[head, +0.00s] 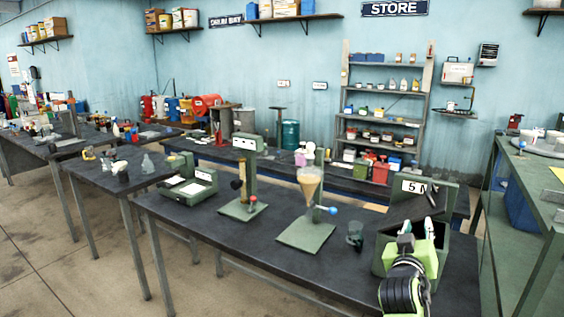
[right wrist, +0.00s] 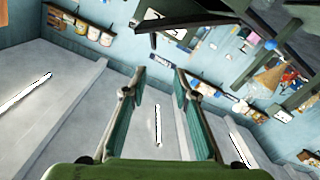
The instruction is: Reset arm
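My right gripper (head: 418,228) is at the lower right of the head view, green and black, above the right end of the dark workbench (head: 330,262). It is in front of a green box (head: 385,252) with a "5 M" plate (head: 414,187). In the right wrist view its two fingers (right wrist: 160,80) stand apart with nothing between them, pointing at the upper wall and ceiling. My left gripper is not in view. A funnel (head: 310,182) with amber liquid is on a green stand (head: 305,236) left of the right gripper.
A clear beaker (head: 355,236) stands between the funnel stand and the right gripper. A second green stand (head: 243,209) and a grey-green device (head: 189,188) are further left. A green table (head: 537,215) is at the right. The front-middle of the workbench is clear.

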